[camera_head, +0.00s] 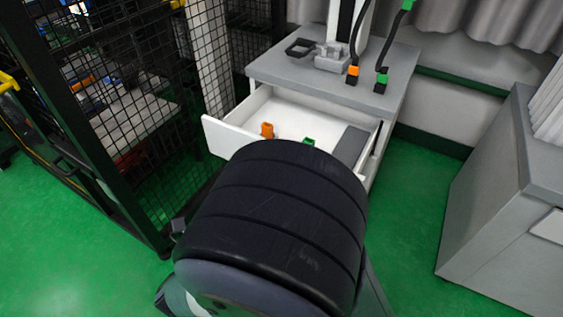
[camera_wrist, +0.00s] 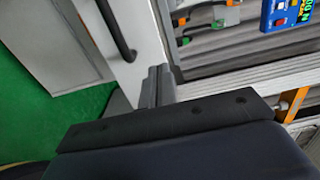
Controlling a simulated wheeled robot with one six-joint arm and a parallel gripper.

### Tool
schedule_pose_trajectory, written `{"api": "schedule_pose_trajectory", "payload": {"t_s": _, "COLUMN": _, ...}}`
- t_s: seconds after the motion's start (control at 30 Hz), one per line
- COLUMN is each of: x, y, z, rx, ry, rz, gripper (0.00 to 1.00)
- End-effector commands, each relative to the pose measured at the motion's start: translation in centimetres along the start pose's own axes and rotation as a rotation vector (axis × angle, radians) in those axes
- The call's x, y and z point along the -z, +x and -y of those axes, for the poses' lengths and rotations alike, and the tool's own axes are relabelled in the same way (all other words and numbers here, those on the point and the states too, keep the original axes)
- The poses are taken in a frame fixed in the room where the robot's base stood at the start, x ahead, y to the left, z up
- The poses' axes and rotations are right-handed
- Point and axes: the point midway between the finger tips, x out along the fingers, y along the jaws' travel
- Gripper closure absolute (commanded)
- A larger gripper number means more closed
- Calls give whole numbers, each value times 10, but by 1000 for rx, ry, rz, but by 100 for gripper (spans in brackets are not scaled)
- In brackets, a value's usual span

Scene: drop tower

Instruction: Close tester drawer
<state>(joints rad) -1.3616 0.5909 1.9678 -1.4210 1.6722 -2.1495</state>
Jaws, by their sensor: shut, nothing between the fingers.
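The tester drawer (camera_head: 226,137) is pulled out of the white cabinet with the grey top (camera_head: 293,71). An orange piece (camera_head: 267,130) and a green piece (camera_head: 309,142) lie in it. My dark arm covers part of its front and hides my gripper in the head view. In the wrist view my gripper (camera_wrist: 157,84) shows as two grey fingers, shut and empty, beside a white panel (camera_wrist: 138,68) with a black bar handle (camera_wrist: 114,28). I cannot tell whether the fingertips touch the panel.
A black mesh fence (camera_head: 118,120) stands close on the left of the drawer. A grey cabinet (camera_head: 490,190) stands on the right. Green floor lies free between it and the tester. A blue box with yellow lettering (camera_wrist: 284,14) shows at the wrist view's upper right.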

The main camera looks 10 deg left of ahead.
Motion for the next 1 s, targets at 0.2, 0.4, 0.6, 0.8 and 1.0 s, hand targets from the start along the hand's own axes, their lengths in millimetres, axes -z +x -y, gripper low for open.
{"api": "schedule_pose_trajectory", "payload": {"t_s": 0.2, "x": 2, "y": 38, "z": -4, "rx": -1, "ry": 5, "rz": -7, "gripper": 100}}
{"api": "schedule_pose_trajectory", "payload": {"t_s": 0.4, "x": 2, "y": 73, "z": -4, "rx": -3, "ry": 6, "rz": -8, "gripper": 100}}
{"api": "schedule_pose_trajectory", "payload": {"t_s": 0.6, "x": 2, "y": 103, "z": -4, "rx": -3, "ry": 5, "rz": -7, "gripper": 100}}
{"api": "schedule_pose_trajectory", "payload": {"t_s": 0.8, "x": 1, "y": 120, "z": -2, "rx": -2, "ry": 5, "rz": -4, "gripper": 100}}
{"api": "schedule_pose_trajectory", "payload": {"t_s": 1.0, "x": 1, "y": 125, "z": -1, "rx": -3, "ry": 3, "rz": -2, "gripper": 100}}
